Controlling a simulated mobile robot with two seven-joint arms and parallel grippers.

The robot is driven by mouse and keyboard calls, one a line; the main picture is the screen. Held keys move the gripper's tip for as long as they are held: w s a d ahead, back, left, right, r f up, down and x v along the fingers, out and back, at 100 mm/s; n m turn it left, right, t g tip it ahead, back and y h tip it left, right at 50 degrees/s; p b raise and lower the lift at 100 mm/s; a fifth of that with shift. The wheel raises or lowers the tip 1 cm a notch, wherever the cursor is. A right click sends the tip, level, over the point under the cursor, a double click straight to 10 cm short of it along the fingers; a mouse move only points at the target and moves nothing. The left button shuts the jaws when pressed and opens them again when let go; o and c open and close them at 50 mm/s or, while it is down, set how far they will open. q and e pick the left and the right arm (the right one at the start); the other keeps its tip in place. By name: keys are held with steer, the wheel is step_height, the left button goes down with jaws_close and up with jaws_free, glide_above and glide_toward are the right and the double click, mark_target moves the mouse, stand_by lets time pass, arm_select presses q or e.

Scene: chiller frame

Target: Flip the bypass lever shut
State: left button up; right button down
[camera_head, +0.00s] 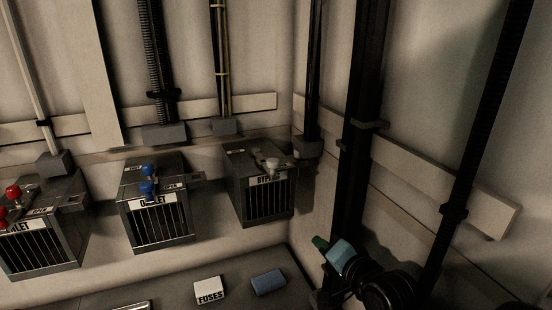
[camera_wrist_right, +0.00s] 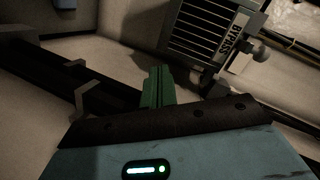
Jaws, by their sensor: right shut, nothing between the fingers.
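The bypass box (camera_head: 264,200) is a dark grey vented box on the back wall near the corner. Its lever shows as a pale grey knob (camera_head: 272,163) above the label; whether it is open or shut I cannot tell. In the right wrist view the bypass box (camera_wrist_right: 205,35) is upper right, with the grey knob (camera_wrist_right: 258,53) beside its label. My right gripper (camera_head: 320,243) is below and right of the box, apart from it. Its green fingers (camera_wrist_right: 157,88) are shut and empty. My left gripper is not in view.
The outlet box (camera_head: 157,215) with blue knobs and the inlet box (camera_head: 42,240) with red knobs hang to the left. A white fuses box (camera_head: 209,290) and a blue block (camera_head: 268,282) lie on the dark surface below. A thick dark post (camera_head: 360,140) stands right of the bypass box.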

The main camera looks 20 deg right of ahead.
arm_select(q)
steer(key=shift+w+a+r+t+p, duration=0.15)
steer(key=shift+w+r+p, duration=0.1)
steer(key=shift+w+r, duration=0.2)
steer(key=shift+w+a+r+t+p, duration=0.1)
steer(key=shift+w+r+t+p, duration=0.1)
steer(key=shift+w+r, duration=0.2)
arm_select(e)
step_height(320, 180, up, 16)
steer(key=d+m+t, duration=0.1)
steer(key=m+t, duration=0.1)
steer(key=m, duration=0.2)
steer(key=shift+w+d+r+t, duration=0.15)
steer(key=shift+d+t, duration=0.15)
steer(key=shift+w, duration=0.1)
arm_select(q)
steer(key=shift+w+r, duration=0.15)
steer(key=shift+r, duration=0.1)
arm_select(e)
steer(key=w+a+f, duration=0.1)
steer(key=w+a, duration=0.3)
steer(key=w, duration=0.6)
steer(key=shift+w+a, duration=0.15)
steer(key=shift+w, duration=0.15)
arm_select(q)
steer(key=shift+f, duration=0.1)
arm_select(e)
steer(key=shift+w, duration=0.15)
